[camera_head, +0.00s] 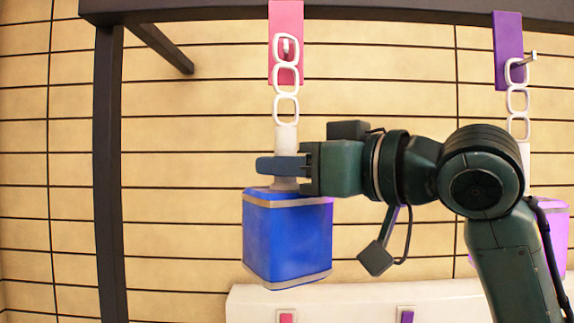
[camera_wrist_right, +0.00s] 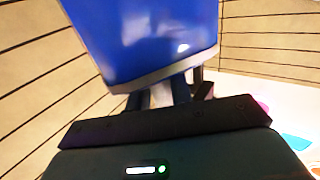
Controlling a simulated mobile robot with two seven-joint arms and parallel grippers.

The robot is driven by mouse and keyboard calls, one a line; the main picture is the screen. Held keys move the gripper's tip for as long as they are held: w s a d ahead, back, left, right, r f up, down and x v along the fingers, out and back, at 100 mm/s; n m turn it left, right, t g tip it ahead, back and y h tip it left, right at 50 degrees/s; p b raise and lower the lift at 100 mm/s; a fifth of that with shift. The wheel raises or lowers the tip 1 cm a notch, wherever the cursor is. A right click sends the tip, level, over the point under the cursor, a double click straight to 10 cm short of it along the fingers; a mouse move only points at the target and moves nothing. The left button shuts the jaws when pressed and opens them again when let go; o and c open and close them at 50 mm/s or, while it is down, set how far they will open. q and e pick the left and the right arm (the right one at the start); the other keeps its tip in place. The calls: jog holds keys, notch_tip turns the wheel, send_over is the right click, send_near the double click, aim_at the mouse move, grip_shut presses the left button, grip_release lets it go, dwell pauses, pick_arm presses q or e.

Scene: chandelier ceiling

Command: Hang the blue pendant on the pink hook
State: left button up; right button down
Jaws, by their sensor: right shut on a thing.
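The blue pendant (camera_head: 287,240) is a blue box with pale trim, a white neck and a chain of white links (camera_head: 286,80). My right gripper (camera_head: 283,167) is shut on the pendant's white neck, just above the box. The chain rises in front of the pink plate, and its top link is around or in front of the tip of the pink hook (camera_head: 286,46); I cannot tell which. The blue box (camera_wrist_right: 150,35) also fills the upper part of the right wrist view. My left gripper is not in view.
A dark frame (camera_head: 108,180) carries the hooks along its top bar. A purple pendant (camera_head: 560,230) hangs from the purple hook (camera_head: 520,60) at right, partly behind my right arm. A white surface (camera_head: 350,300) with small pink and purple markers lies below.

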jog(key=shift+w+f, duration=0.1)
dwell(0.4)
jog(key=shift+f, duration=0.55)
dwell(0.6)
jog(key=c, duration=0.5)
grip_release()
jog(key=shift+f, duration=0.1)
jog(key=shift+d, duration=0.1)
jog(key=v, duration=0.7)
jog(key=shift+d+b, duration=0.15)
jog(key=shift+b, duration=0.2)
dwell(0.4)
